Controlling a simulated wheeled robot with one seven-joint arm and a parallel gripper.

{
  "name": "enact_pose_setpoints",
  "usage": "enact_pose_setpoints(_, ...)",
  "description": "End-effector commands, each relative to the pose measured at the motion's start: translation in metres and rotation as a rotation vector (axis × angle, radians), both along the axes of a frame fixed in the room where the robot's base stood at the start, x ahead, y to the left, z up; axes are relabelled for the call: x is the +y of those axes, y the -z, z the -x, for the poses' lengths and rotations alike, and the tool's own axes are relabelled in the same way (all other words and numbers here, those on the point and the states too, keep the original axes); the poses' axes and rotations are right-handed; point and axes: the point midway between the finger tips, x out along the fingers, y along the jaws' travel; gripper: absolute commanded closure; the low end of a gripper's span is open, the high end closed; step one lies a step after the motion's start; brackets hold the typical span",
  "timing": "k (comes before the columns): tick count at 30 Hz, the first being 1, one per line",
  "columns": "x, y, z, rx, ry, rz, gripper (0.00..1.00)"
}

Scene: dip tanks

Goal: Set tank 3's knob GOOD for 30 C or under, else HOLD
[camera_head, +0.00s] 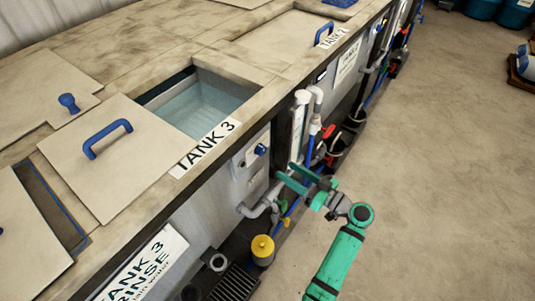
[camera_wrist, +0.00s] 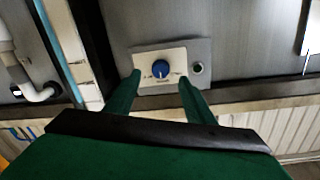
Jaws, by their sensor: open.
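Tank 3 (camera_head: 198,108) is partly open in the head view, with liquid visible and a "TANK 3" label (camera_head: 205,147) on its front rim. Its blue knob (camera_head: 261,150) sits on a pale panel on the tank's front face. The wrist view shows the blue knob (camera_wrist: 160,69) on a white plate (camera_wrist: 150,80), its small lettering too small to read. My gripper (camera_head: 296,178) is open and empty in front of the panel. In the wrist view its two green fingers (camera_wrist: 158,85) lie either side of the knob's lower area, apart from it as far as I can tell. No temperature reading is legible.
A lid with a blue handle (camera_head: 107,139) lies beside the opening. White pipes (camera_head: 314,100), red-handled valves (camera_head: 328,132) and a yellow-capped container (camera_head: 262,249) stand along the tank fronts.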

Motion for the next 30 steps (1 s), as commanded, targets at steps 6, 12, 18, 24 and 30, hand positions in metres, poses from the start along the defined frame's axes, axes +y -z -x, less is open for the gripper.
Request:
enact_pose_setpoints(6,-0.002,-0.017,-0.005,-0.043,-0.035,0.001,0.51)
enact_pose_setpoints(12,0.020,-0.016,-0.021,-0.042,-0.037,0.001,0.51)
enact_pose_setpoints(18,0.048,-0.016,-0.044,-0.041,-0.036,0.000,0.51)
enact_pose_setpoints(24,0.069,-0.016,-0.060,-0.041,-0.034,0.001,0.51)
enact_pose_setpoints(30,0.078,-0.016,-0.067,-0.040,-0.033,0.000,0.51)
